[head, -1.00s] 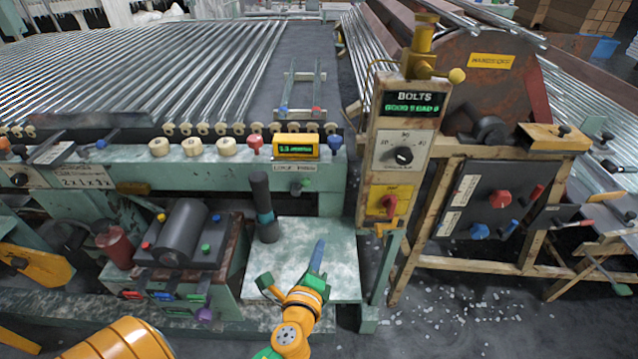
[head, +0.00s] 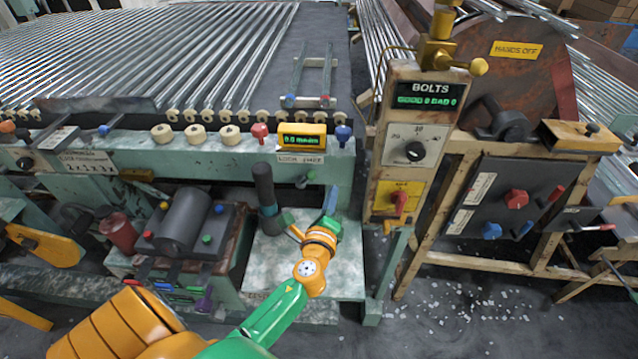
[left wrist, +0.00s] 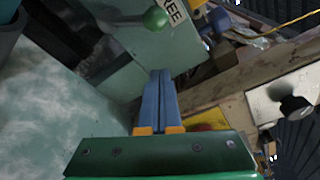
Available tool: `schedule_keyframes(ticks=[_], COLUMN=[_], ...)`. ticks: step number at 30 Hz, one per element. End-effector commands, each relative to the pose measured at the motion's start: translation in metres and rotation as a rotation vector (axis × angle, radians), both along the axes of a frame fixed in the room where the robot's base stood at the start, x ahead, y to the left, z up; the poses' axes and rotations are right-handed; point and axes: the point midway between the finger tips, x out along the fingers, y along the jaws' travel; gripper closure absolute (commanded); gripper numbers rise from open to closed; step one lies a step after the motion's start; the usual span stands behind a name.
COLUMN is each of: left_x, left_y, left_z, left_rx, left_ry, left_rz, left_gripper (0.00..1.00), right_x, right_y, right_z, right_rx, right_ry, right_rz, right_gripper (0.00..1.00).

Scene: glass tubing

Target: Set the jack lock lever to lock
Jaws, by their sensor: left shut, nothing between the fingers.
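The jack lock lever shows as a green ball knob (head: 302,181) under the white "LOCK FREE" label (head: 301,159) on the front of the pale green bench. In the left wrist view the green knob (left wrist: 156,17) is at the top, beside the "EE" end of the label (left wrist: 174,12). My left gripper (head: 331,198) has its blue fingers together and empty. It is in front of the bench, below and right of the knob, apart from it. In the left wrist view its fingers (left wrist: 161,92) point up toward the panel, short of the knob. My right gripper is not seen.
A dark upright handle (head: 265,190) stands left of my left gripper. A pale green plate (head: 262,258) lies below. The wooden "BOLTS" post (head: 380,150) with a red switch (head: 399,202) stands close on the right. A yellow display (head: 302,137) sits above the label.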

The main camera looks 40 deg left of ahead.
Motion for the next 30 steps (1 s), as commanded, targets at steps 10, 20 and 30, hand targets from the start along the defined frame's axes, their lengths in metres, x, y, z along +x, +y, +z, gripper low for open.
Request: schedule_keyframes(ticks=[10,20,30], left_x=[0.002,-0.002,-0.002], left_y=[0.031,0.035,0.036], left_z=[0.017,0.017,0.018], left_rx=[0.0,-0.001,-0.034], left_ry=[0.002,0.001,-0.02], left_rz=[0.0,-0.002,-0.001], left_gripper=[1.0,1.0,1.0], right_x=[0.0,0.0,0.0], right_y=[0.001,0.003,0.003], right_z=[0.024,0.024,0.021], right_rx=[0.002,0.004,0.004], right_ry=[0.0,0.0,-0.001], right_rz=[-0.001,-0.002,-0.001], right_gripper=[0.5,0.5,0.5])
